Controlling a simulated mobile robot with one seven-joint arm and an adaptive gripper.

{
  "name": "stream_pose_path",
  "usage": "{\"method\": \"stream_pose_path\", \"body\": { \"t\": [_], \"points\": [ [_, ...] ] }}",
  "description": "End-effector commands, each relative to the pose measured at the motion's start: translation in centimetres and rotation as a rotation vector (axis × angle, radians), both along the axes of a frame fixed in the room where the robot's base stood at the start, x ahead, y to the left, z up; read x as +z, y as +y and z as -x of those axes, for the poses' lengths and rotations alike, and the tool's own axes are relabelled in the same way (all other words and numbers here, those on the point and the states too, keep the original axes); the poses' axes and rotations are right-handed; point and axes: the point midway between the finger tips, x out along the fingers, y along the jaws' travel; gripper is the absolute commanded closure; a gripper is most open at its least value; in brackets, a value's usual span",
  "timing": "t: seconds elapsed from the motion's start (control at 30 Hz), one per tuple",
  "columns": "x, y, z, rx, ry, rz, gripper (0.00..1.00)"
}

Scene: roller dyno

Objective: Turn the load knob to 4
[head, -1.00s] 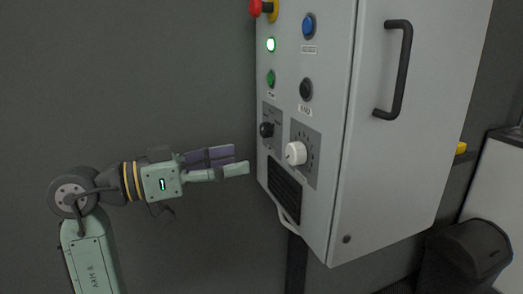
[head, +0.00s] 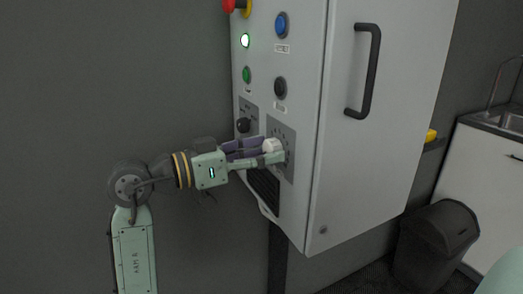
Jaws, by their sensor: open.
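The white load knob (head: 272,146) sits on a grey dial plate (head: 288,169) low on the front of the control cabinet. My gripper (head: 270,152) comes in from the left, with its fingertips at the knob, one finger on the upper far side and the pale one below. The gripper is open around or just in front of the knob; whether the fingers touch it I cannot tell. The fingers hide part of the knob and the dial, so the pointer's setting and the numbers cannot be read.
A black selector knob (head: 243,125) is just left of the dial, close above my fingers. Above are a black button (head: 280,88), a blue button (head: 282,25), a green button (head: 247,75), a lit lamp (head: 245,40) and a red emergency stop (head: 229,5). A bin (head: 436,240) stands right.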

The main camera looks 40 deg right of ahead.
Motion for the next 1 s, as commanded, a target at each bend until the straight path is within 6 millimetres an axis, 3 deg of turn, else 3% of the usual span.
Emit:
{"method": "stream_pose_path", "body": {
  "t": [0.13,0.83,1.0],
  "points": [
    [-0.02,0.01,0.01,0.0,0.0,0.0,0.45],
    [-0.01,0.04,0.01,-0.001,0.0,0.0,0.92],
    [-0.07,0.04,0.01,-0.001,-0.009,0.001,0.92]
  ]
}}
